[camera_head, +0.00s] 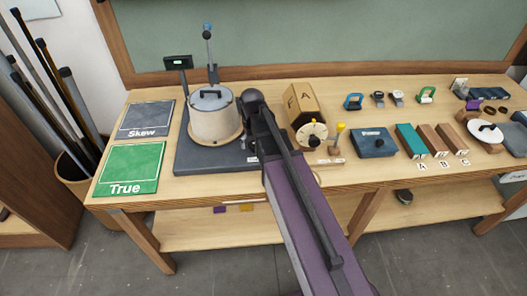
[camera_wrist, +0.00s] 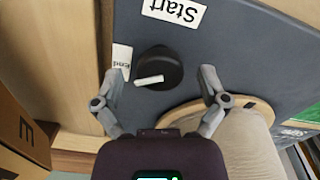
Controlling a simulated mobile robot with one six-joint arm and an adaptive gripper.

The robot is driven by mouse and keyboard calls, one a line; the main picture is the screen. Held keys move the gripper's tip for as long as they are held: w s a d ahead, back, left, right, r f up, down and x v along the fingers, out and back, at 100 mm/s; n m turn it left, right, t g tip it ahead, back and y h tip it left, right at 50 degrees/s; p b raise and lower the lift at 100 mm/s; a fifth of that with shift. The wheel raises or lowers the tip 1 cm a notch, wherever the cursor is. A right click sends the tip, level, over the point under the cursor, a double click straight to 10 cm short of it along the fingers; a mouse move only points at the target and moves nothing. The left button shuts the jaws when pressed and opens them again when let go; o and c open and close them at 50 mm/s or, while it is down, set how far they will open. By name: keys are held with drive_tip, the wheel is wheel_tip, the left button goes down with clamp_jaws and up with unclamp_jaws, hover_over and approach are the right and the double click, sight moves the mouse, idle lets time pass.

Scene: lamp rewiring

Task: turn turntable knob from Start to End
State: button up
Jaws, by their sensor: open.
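The turntable's dark grey base (camera_head: 190,163) sits on the left part of the bench and bears a cream drum (camera_head: 212,125) with a grey lid. In the wrist view the round black knob (camera_wrist: 170,65) has a white pointer bar on its near-left side. The bar's outer end faces left, close to the End label (camera_wrist: 122,56). The Start label (camera_wrist: 174,10) lies beyond the knob. My gripper (camera_wrist: 159,76) is open, one finger on each side of the knob, with visible gaps. In the head view my arm hides the knob.
The drum (camera_wrist: 250,140) stands close to my right finger in the wrist view. A wooden box (camera_head: 303,101) with a dial stands right of my arm. A Skew mat (camera_head: 147,112) and a True mat (camera_head: 132,165) lie at left. A post with a lever (camera_head: 209,55) rises behind the drum.

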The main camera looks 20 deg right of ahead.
sight(253, 144)
drive_tip(key=m, duration=1.2)
wheel_tip(253, 144, up, 14)
drive_tip(key=p, duration=1.4)
drive_tip(key=s+f+n+b, duration=0.6)
drive_tip(key=s+n, duration=0.4)
drive_tip(key=s, duration=0.2)
drive_tip(key=shift+n, duration=0.3)
idle(0.5)
drive_tip(key=shift+d+f, duration=0.1)
idle(1.4)
